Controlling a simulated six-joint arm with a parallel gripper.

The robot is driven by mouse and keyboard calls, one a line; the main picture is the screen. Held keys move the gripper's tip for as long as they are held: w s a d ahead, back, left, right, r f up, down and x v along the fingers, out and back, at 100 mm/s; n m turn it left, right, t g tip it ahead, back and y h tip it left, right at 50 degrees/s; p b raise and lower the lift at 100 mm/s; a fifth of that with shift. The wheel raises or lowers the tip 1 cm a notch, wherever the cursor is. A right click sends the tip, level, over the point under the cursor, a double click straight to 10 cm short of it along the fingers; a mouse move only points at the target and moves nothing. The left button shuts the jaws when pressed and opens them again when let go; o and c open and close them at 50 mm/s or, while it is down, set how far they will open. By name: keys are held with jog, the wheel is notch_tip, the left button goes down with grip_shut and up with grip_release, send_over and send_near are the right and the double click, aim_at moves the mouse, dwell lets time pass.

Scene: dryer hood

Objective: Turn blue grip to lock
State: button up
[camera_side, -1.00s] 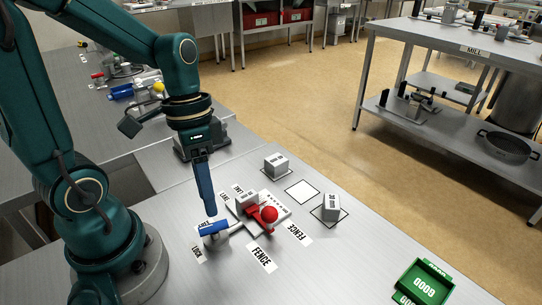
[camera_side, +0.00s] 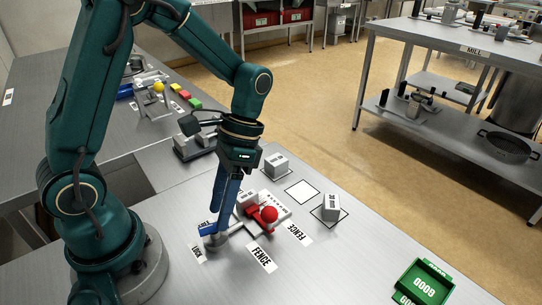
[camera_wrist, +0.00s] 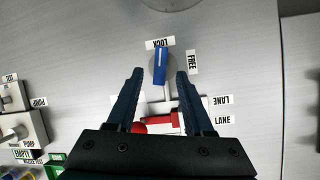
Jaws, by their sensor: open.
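The blue grip (camera_wrist: 160,66) sits on a round grey base (camera_wrist: 149,70), with its long axis nearly up and down in the wrist view. The LOCK label (camera_wrist: 157,44) lies just beyond its top end and the FREE label (camera_wrist: 193,61) to its right. My gripper (camera_wrist: 160,73) is open, with one finger on each side of the grip and a visible gap to each. In the side view my gripper (camera_side: 210,236) is low at the grey base, and its blue fingers largely hide the grip. A rod runs from the base towards the red part (camera_wrist: 162,120).
The red ball knob (camera_side: 269,214) and a grey block (camera_side: 247,200) stand close to the right of my fingers. More grey blocks (camera_side: 331,205) and a green GOOD tray (camera_side: 424,284) are further right. The front tabletop is clear.

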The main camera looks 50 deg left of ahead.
jog(key=shift+x, duration=0.85)
grip_shut()
jog(key=shift+a+n+t+h, duration=0.15)
jog(key=shift+n+h, duration=0.15)
jog(key=shift+n, duration=0.5)
jog(key=shift+n+t+h, duration=0.15)
jog(key=shift+n+h, duration=0.15)
jog(key=shift+n, duration=0.5)
grip_release()
